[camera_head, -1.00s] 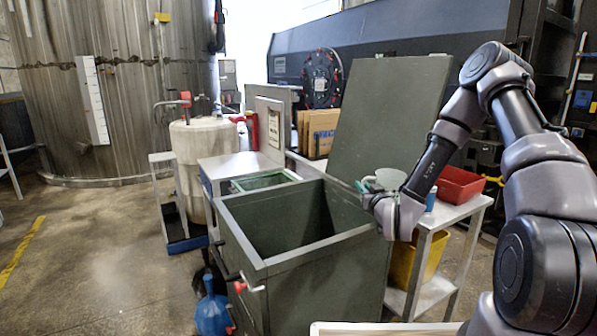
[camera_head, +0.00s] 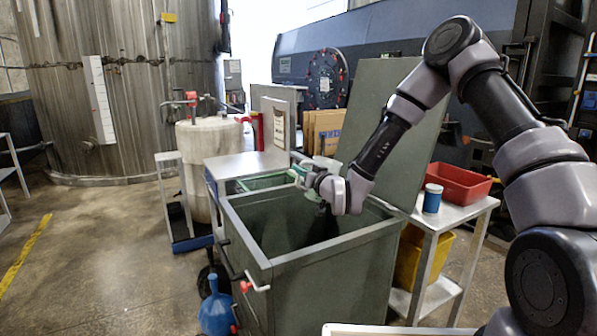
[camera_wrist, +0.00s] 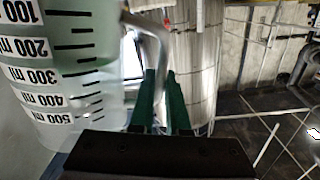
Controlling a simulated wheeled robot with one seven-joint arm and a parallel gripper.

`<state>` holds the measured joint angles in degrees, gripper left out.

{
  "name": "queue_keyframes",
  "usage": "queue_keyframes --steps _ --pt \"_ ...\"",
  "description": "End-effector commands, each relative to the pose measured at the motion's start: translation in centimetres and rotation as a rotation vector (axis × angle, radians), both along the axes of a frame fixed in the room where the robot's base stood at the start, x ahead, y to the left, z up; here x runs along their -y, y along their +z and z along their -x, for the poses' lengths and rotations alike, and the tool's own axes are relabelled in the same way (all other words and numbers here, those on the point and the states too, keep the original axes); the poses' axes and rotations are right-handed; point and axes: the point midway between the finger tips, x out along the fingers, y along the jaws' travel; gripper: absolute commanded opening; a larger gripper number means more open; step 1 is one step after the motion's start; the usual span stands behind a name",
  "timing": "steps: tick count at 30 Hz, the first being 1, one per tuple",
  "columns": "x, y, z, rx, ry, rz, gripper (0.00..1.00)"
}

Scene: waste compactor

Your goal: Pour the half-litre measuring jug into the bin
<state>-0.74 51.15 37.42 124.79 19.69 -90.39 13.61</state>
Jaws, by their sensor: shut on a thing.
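The half-litre measuring jug (camera_wrist: 70,75) is pale and translucent, with black marks from 100 to 500 ml, at the left of the wrist view. My gripper (camera_wrist: 160,72) has its dark green fingers closed at the jug's handle. In the head view my gripper (camera_head: 300,174) is above the far part of the bin opening, and the pale jug (camera_head: 328,162) is mostly hidden behind my wrist. The grey-green bin (camera_head: 335,285) stands open, dark inside. The jug's contents and exact tilt cannot be made out.
The bin's raised lid (camera_head: 390,110) stands behind the opening. A side table at right holds a blue tub (camera_head: 432,199) and a red tray (camera_head: 460,185), with a yellow bin (camera_head: 425,265) below. A metal worktop (camera_head: 245,166) and pale drum (camera_head: 208,170) are at left.

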Motion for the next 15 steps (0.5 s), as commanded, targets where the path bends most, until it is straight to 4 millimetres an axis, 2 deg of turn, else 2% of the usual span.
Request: queue_keyframes --steps 9,15 --pt "1.5 0.1 -1.0 -0.189 -0.003 -0.283 0.00" --pt "2.2 -0.1 -1.5 -0.259 -0.001 -0.385 0.00"
